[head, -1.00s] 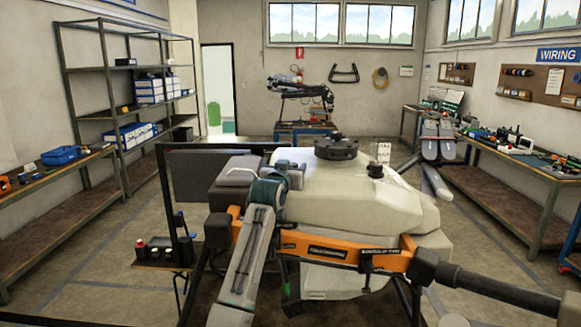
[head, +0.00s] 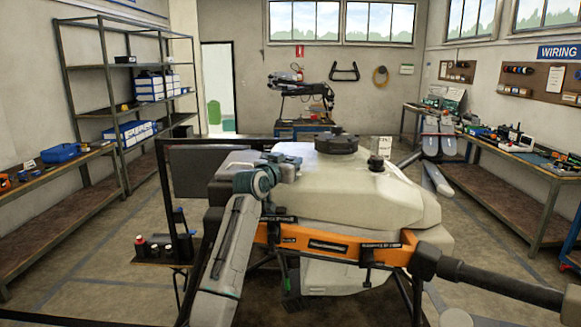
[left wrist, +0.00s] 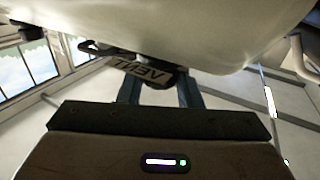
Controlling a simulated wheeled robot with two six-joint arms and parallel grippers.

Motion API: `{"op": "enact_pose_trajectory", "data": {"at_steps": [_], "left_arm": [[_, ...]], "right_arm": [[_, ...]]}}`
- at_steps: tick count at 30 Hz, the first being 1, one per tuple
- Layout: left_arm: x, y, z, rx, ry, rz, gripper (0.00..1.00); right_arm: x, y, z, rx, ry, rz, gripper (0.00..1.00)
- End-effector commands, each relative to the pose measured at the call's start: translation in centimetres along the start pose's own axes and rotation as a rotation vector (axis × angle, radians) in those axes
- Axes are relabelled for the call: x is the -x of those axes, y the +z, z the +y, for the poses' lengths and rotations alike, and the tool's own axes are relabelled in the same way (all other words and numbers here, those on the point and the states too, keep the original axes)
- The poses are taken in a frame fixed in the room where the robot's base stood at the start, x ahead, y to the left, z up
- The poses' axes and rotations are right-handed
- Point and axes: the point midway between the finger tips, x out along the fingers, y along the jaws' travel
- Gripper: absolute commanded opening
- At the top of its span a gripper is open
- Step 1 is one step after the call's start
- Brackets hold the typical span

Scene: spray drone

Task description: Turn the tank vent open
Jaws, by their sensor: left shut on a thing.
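The drone's cream tank (head: 390,205) fills the middle of the head view. My left gripper (head: 292,163) reaches in from below to the tank's upper left side, where its arm and jaws hide what they grip. In the left wrist view, the two fingers of the left gripper (left wrist: 159,92) stand on either side of the dark tank vent (left wrist: 160,80), which has an upside-down VENT label, just under the tank's pale underside. The gripper is shut on the vent. How far the vent is turned cannot be told. My right gripper is not in view.
A black lid (head: 336,145) and a small black knob (head: 376,164) sit on top of the tank. An orange frame (head: 335,243) crosses in front, with a dark boom (head: 490,283) to the right. A small bottle shelf (head: 160,250) stands left of my arm.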

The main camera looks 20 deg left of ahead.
Motion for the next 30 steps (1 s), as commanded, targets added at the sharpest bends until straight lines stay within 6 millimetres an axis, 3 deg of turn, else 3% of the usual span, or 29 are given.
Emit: {"op": "enact_pose_trajectory", "data": {"at_steps": [1,15,21,30], "left_arm": [[0.0,0.5,-0.3,-0.001,0.031,0.002,0.09],[-0.1,0.6,-0.7,-0.002,0.354,0.001,0.09],[-0.2,0.4,-0.7,0.000,0.443,0.000,0.09],[-0.2,0.1,-0.8,-0.001,0.492,-0.001,0.09]], "right_arm": [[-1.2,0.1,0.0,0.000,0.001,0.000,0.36],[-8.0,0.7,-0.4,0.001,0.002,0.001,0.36],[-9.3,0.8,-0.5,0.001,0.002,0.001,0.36],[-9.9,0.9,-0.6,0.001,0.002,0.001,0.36]]}}
